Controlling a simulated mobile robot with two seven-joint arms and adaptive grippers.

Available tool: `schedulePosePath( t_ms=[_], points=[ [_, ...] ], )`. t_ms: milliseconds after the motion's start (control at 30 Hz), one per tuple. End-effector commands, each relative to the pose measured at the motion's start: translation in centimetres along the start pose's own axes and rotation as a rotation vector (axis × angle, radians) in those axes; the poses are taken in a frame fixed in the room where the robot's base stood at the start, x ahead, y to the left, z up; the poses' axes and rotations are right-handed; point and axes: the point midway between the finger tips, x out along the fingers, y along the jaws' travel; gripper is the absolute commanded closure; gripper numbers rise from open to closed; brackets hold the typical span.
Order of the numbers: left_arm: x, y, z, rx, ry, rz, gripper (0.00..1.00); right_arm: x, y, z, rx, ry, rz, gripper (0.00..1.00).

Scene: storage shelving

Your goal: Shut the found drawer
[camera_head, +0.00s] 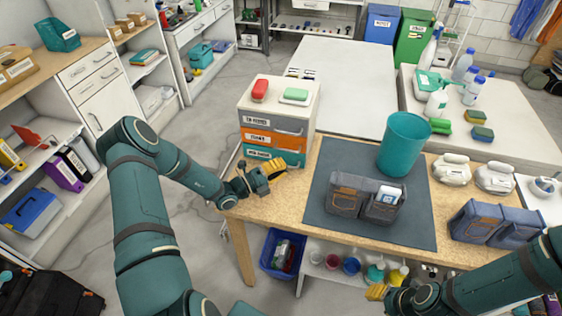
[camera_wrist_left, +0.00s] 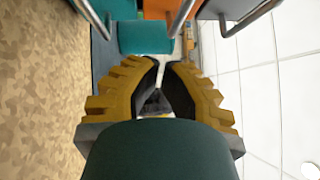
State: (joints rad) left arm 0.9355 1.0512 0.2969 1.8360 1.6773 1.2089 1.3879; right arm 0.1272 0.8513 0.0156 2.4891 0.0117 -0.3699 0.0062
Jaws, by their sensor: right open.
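The small drawer cabinet (camera_head: 242,97) stands at the table's left end, with grey (camera_head: 258,122), orange (camera_head: 257,137) and teal (camera_head: 256,154) drawers stacked from top to bottom. In the head view their fronts look about flush; I cannot tell whether one is slightly out. My left gripper (camera_head: 277,166) is low in front of the teal drawer, partly covering it. In the left wrist view its yellow fingers (camera_wrist_left: 164,64) converge at the tips with nothing held, and drawer handles (camera_wrist_left: 181,18) lie just ahead. My right gripper (camera_head: 376,292) is open beyond the table's front edge.
A red item (camera_head: 260,89) and a green-and-white item (camera_head: 295,95) lie on the cabinet. A dark mat (camera_head: 330,222) holds a teal bin (camera_head: 403,145) and a grey tool pouch (camera_head: 362,199). A blue crate (camera_head: 283,253) is under the table.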

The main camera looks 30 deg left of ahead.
Motion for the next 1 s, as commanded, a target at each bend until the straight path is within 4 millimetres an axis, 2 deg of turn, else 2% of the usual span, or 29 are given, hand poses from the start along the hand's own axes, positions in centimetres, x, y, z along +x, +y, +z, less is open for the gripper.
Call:
schedulePosePath(
  t_ms=[33, 200, 433, 633, 1000],
  points=[
    [-1.3, 0.0, 0.1, 0.0, -0.003, 0.003, 1.0, -0.1, -0.1, -0.1, 0.0, 0.001, 0.0, 0.58],
    [-5.1, 0.0, 0.1, 0.0, -0.003, 0.004, 1.0, -0.2, -0.1, -0.1, 0.001, 0.002, 0.0, 0.58],
    [-8.8, 0.0, 0.0, 0.0, -0.001, 0.002, 1.0, -0.2, -0.1, -0.1, 0.001, 0.003, 0.0, 0.58],
    [-9.9, 0.0, 0.0, 0.0, 0.001, 0.0, 1.0, -0.2, -0.1, -0.1, 0.001, 0.002, 0.0, 0.58],
    [-10.1, 0.0, 0.0, 0.0, 0.0, 0.001, 1.0, -0.2, -0.1, -0.1, 0.001, 0.003, 0.0, 0.58]
  ],
)
